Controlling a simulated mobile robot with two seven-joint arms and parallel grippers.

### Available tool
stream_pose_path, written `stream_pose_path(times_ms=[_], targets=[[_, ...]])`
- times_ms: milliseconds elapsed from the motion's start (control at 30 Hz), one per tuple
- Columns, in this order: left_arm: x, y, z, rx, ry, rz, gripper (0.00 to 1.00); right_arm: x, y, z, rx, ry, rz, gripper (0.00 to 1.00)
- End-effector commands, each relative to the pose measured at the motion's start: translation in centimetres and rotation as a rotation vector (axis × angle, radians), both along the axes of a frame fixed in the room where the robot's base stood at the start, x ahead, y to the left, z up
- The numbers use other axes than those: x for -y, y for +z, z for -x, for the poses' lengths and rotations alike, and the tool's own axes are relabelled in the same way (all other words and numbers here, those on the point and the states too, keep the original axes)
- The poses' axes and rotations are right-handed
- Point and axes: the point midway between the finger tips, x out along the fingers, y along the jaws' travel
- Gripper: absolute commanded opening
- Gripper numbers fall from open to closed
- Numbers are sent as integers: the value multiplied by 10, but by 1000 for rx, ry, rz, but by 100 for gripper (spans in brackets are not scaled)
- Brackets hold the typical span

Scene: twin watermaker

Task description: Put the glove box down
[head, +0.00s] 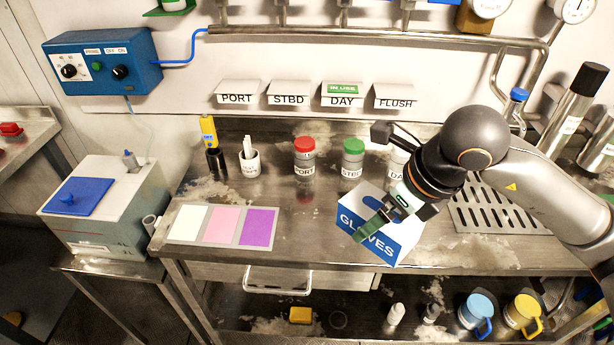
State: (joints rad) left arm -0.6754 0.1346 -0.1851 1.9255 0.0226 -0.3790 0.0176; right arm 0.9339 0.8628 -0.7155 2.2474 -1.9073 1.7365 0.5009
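The glove box (402,246), blue and white with "GLOVES" on its front, is at the front edge of the steel bench (310,255), right of the middle. It looks tilted. I cannot tell whether its underside touches the bench. My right gripper (378,222) comes in from the right over the box, with one dark green finger across its front face. The other finger is hidden, but the grip looks shut on the box. My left gripper is not in view.
Jars with red (305,150) and green (353,150) lids stand behind the box; another jar is partly hidden by my arm. A colour card (222,225) lies at left, and a slotted drain plate (490,215) at right. Bare bench lies between card and box.

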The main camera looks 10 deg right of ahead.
Motion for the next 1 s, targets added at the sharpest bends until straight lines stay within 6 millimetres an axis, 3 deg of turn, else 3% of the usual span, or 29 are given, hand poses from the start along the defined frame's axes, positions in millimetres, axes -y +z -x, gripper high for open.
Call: stream_pose_path(times_ms=[233, 367, 700, 833, 1000], targets=[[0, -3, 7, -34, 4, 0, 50, 1, 6, -1, -1, -60, -1, 21], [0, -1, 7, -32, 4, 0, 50, 15, -1, -9, -5, -65, 1, 21], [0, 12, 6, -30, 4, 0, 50, 83, -39, -53, -7, -64, 2, 21], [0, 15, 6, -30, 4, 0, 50, 98, -64, -63, -7, -60, 1, 21], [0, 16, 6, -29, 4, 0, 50, 109, -81, -72, -3, -58, -1, 21]])
